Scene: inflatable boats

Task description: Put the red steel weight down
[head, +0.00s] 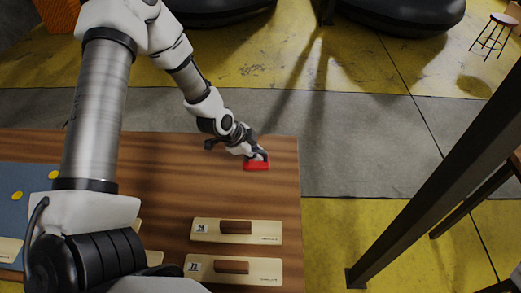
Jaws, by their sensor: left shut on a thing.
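The red steel weight (257,166) is a small red block at the far right part of the wooden table (285,190). My left gripper (259,156) is shut on it from above, with the arm reaching over the table from the left. The weight looks at or very near the tabletop; I cannot tell whether it touches. The fingers partly cover its upper side. My right gripper does not show.
Two pale boards with brown blocks (236,231) (232,271) lie at the table's near right. A blue mat (30,185) with yellow discs lies at the left. A dark post (420,170) stands right of the table. The tabletop around the weight is clear.

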